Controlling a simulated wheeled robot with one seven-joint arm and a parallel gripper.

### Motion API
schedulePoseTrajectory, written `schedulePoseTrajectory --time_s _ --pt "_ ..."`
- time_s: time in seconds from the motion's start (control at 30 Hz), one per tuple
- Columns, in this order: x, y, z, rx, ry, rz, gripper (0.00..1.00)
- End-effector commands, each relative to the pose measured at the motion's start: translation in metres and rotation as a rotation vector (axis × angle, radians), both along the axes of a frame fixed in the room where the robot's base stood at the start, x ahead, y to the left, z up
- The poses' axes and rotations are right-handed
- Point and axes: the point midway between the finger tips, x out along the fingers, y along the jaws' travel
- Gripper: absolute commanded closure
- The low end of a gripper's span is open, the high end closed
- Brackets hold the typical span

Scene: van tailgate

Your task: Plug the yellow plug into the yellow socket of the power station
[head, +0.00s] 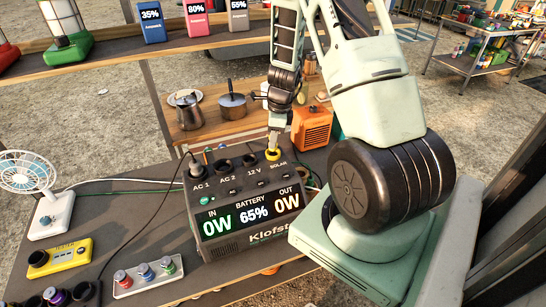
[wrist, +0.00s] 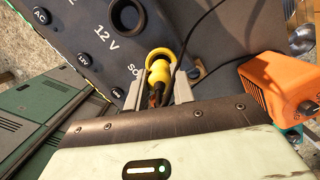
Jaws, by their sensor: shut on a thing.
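The power station (head: 225,190) is a dark box on the tailgate table, its display reading 65% and 0W in and out. Its top has sockets marked AC 1, AC 2, 12 V and SOLAR. My gripper (head: 273,141) points down over the SOLAR corner. In the wrist view, my gripper (wrist: 160,92) is shut on the yellow plug (wrist: 158,73), with a finger on each side. The plug's front end meets the yellow socket (wrist: 161,53) by the SOLAR label; how deep it sits, I cannot tell. In the head view the yellow socket (head: 273,154) shows just below my fingertips.
A black plug (head: 195,168) with a cable stands in AC 1. An orange box (head: 312,127) is close behind my gripper. Dark cables run beside the yellow plug.

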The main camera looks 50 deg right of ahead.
Motion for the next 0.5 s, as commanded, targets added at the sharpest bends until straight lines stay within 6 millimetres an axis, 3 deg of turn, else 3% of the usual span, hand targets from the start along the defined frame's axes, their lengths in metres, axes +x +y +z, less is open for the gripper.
schedulePoseTrajectory --time_s 0.5 --pt "0.0 0.0 -0.016 0.0 0.0 -0.001 0.98"
